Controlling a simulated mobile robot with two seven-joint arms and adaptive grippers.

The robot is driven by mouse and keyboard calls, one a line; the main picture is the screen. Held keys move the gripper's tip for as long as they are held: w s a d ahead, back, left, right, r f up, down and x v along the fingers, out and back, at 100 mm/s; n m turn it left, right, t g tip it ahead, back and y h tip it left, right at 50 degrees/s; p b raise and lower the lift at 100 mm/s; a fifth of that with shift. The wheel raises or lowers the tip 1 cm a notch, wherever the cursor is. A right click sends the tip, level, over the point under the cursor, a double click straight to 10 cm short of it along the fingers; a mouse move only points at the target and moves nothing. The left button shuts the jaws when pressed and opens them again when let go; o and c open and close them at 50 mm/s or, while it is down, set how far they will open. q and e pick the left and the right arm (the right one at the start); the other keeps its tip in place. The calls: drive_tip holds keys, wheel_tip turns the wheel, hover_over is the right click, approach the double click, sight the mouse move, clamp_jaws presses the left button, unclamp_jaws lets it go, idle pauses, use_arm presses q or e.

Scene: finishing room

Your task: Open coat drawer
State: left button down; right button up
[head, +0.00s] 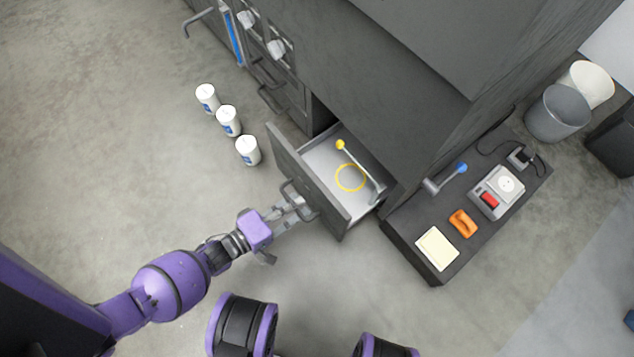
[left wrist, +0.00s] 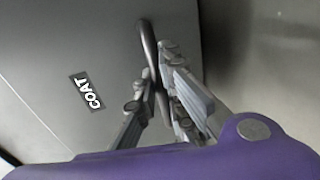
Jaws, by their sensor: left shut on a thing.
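The coat drawer (head: 292,167) is pulled out of the dark grey cabinet in the head view. Its front panel carries a "COAT" label (left wrist: 87,91) in the left wrist view. My left gripper (head: 300,200) is at the drawer front, shut on the curved bar handle (left wrist: 148,45), with its fingers on either side of the bar. Inside the open drawer lie a yellow ring (head: 350,178) and a thin rod with a yellow ball end (head: 341,145). My right gripper is not in view.
Three white canisters (head: 228,121) stand on the floor left of the drawer. A low dark bench (head: 423,262) at the right holds a device with a red part (head: 489,199), an orange item (head: 463,223) and a cream pad (head: 437,249). Bins (head: 557,113) stand beyond it.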

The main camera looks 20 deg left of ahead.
use_arm(q)
drive_tip(key=f+v, duration=0.3)
drive_tip(key=v, duration=1.1)
drive_tip(key=shift+s+a, duration=0.4)
drive_tip(key=shift+s, duration=0.05)
drive_tip(key=shift+r, duration=0.1)
drive_tip(key=c, duration=1.8)
unclamp_jaws()
drive_tip(key=shift+d, duration=0.1)
drive_tip(key=v, duration=1.2)
drive_tip(key=shift+s, duration=0.1)
